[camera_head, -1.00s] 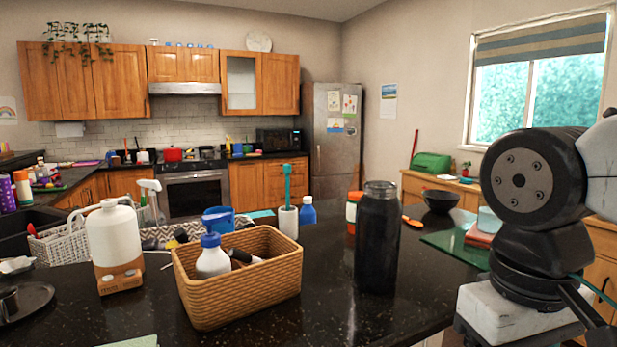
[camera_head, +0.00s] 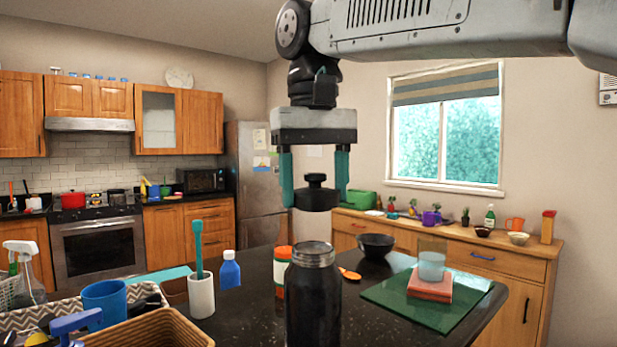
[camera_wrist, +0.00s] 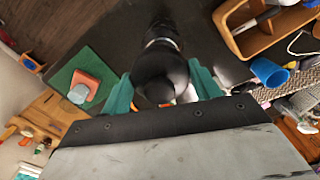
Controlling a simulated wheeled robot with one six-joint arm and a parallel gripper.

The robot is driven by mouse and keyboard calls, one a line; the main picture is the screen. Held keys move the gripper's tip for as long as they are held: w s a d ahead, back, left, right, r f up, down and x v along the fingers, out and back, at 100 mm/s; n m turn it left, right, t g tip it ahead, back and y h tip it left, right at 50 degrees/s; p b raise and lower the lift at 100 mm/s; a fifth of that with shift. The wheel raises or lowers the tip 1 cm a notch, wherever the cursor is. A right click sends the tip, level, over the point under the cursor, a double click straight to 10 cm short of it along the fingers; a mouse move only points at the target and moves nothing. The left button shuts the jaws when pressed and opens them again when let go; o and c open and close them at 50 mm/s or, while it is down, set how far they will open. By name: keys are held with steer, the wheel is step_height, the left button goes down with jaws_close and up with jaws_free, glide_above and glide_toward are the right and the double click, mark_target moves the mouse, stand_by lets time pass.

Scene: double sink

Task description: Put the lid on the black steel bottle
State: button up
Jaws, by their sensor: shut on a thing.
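The black steel bottle (camera_head: 313,300) stands upright on the dark counter, its bare threaded metal neck uncovered. It also shows in the wrist view (camera_wrist: 162,32), beyond the lid. The black lid (camera_head: 317,194) is held level between the teal fingers of my gripper (camera_head: 315,180). In the head view the lid appears above the bottle mouth with a clear gap between them. In the wrist view the lid (camera_wrist: 160,80) fills the space between the fingers and hides part of the bottle's top. My gripper is shut on the lid and points downward.
A green board (camera_head: 405,302) and black bowl (camera_head: 376,246) lie to the right.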

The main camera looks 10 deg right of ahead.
steer(key=shift+w+r, duration=0.35)
steer(key=shift+w, duration=0.3)
steer(key=shift+f, duration=3.1)
steer(key=shift+s+f, duration=0.15)
steer(key=shift+f, duration=0.05)
steer(key=o, duration=1.3)
steer(key=shift+o, duration=0.2)
steer(key=shift+r, duration=0.1)
steer(key=shift+r, duration=3.45)
